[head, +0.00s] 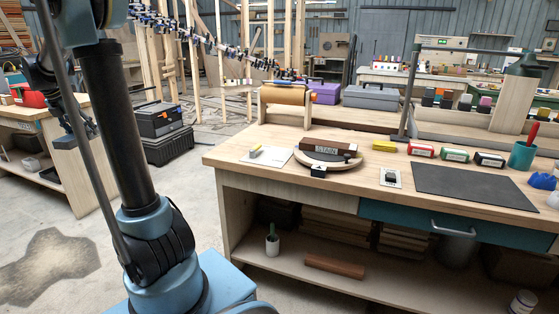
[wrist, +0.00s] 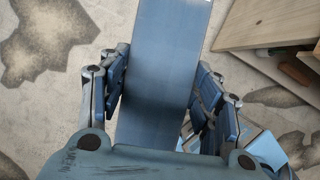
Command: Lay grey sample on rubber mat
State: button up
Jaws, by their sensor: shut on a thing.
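The grey sample (wrist: 160,60), a flat bluish-grey slab, is between the fingers of my gripper (wrist: 160,88) in the wrist view. The fingers press on its left and right sides, and its far end runs out of the top of the picture. Below it is bare floor, so it is held away from the bench. The rubber mat (head: 470,187) is a dark, flat rectangle on the right part of the workbench top in the head view. Nothing lies on it. My arm is at the left of the head view, well apart from the mat.
The workbench (head: 330,190) has a round board with a brown block labelled STAIN (head: 328,146), a small device (head: 390,177), and coloured boxes (head: 421,150) behind the mat. A teal cup (head: 522,155) stands right of the mat. Another bench (head: 60,140) is at left.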

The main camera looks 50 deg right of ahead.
aim_at(467, 183)
jog(key=z, duration=3.55)
jog(key=k, duration=0.9)
jog(key=i, duration=0.85)
